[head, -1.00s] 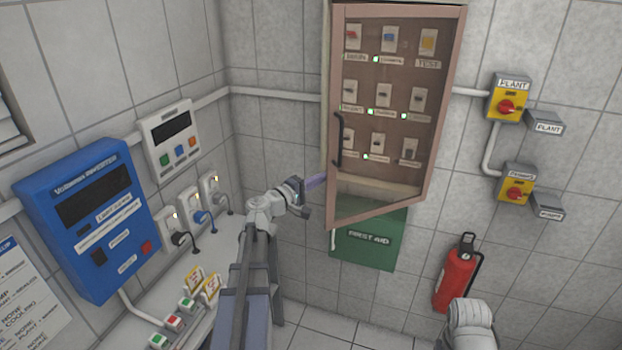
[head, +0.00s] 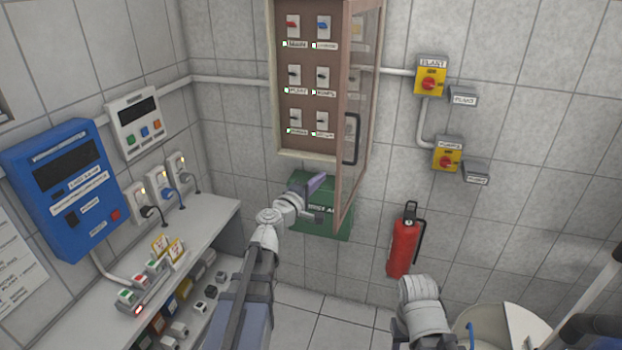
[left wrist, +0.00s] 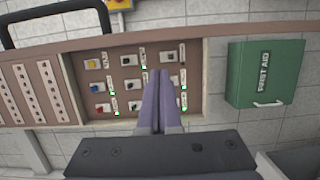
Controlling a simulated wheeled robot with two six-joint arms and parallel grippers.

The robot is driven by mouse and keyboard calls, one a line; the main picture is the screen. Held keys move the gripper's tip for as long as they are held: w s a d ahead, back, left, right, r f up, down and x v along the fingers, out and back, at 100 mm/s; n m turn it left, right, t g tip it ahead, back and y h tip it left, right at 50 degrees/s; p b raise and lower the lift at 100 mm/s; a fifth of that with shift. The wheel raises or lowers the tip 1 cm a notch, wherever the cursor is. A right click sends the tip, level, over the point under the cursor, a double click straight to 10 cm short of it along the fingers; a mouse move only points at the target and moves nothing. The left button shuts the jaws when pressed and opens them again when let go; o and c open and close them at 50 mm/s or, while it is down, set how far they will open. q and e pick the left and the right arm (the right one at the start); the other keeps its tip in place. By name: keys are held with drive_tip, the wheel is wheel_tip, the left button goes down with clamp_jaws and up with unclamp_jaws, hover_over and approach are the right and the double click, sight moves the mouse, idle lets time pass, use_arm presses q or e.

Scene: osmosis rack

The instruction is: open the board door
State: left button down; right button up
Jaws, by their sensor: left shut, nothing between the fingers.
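The board door (head: 357,120) is a glazed panel in a brown frame. It stands swung wide open on the right side of the board (head: 308,100), showing the rows of switches inside. Its black handle (head: 351,139) is on the door's face. My left gripper (head: 318,184) is shut and empty, just below the board and left of the door's lower corner, apart from the handle. In the left wrist view the two purple fingers (left wrist: 158,100) lie together in front of the switches, and the black handle (left wrist: 70,20) shows at the upper left. My right gripper is not in view.
A green first aid box (head: 335,227) hangs below the board, partly behind my left gripper. A red fire extinguisher (head: 403,245) and yellow isolator switches (head: 430,80) are on the wall at right. A bench (head: 205,235) with small items runs along the left.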

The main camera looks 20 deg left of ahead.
use_arm(q)
drive_tip(key=d, duration=0.3)
drive_tip(key=shift+s+d, duration=0.2)
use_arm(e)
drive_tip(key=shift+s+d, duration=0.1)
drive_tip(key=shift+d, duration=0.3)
use_arm(q)
drive_tip(key=shift+s, duration=0.1)
